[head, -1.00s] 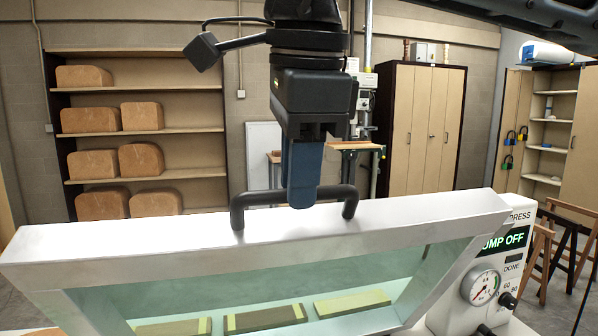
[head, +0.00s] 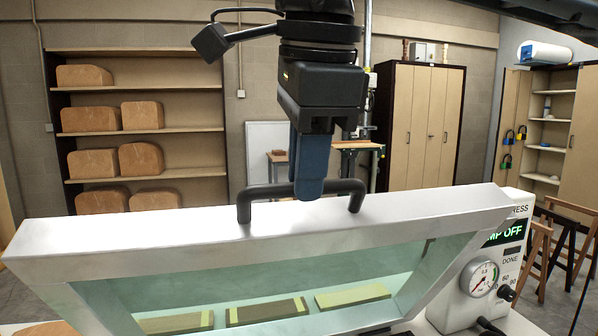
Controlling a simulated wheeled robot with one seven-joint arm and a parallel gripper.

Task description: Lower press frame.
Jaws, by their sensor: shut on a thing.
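The silver press frame (head: 150,246) is tilted up in the head view, with a greenish see-through sheet (head: 250,279) inside it. A black bar handle (head: 262,192) stands on its upper edge. My gripper (head: 309,190) points down from above, its blue fingers shut on the middle of the handle. The fingers hide that part of the bar. Several layered wood pieces (head: 267,311) show through the sheet, below the frame.
A white press control box (head: 490,270) with a gauge (head: 479,278) and a green display reading OFF stands at the right. Wooden sawhorses (head: 560,225) stand beyond it. Shelves with brown blocks (head: 93,163) and cabinets (head: 425,125) line the back wall.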

